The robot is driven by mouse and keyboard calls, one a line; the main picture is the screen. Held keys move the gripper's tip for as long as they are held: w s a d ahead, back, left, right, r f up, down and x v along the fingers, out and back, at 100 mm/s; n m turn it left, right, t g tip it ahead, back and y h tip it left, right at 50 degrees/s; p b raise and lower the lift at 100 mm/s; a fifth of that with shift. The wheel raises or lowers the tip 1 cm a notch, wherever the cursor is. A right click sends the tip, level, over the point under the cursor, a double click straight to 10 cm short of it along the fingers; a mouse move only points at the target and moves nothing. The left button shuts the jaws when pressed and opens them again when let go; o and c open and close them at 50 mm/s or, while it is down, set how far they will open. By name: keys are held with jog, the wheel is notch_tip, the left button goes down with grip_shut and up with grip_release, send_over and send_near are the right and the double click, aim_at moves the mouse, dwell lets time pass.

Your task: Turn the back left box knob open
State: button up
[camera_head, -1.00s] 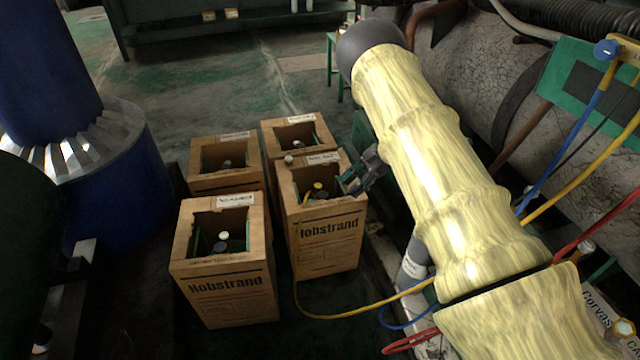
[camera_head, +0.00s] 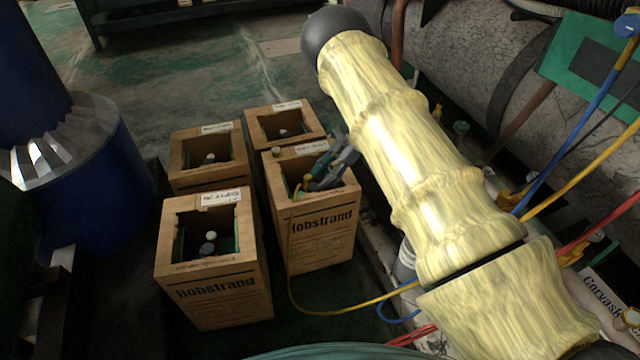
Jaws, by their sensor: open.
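Several cardboard boxes stand on the floor in a two-by-two group, each with an open-cut top. The back left box (camera_head: 180,162) holds a small pale knob (camera_head: 210,157) low in its opening; its setting is too small to read. My gripper (camera_head: 311,182) is open, apart from that box. It is over the opening of the front right box (camera_head: 322,240), close to a yellow fitting (camera_head: 306,180). I cannot tell whether it touches the fitting.
The front left box (camera_head: 215,290) has a pale knob (camera_head: 211,236); the back right box (camera_head: 265,126) stands behind the front right one. A yellow hose (camera_head: 345,312) runs from the front right box along the floor. A blue drum (camera_head: 110,200) stands left, large pipework (camera_head: 480,80) right.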

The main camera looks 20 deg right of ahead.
aim_at(314, 189)
jog(key=shift+x, duration=1.3)
jog(key=c, duration=0.7)
jog(key=shift+c, duration=0.2)
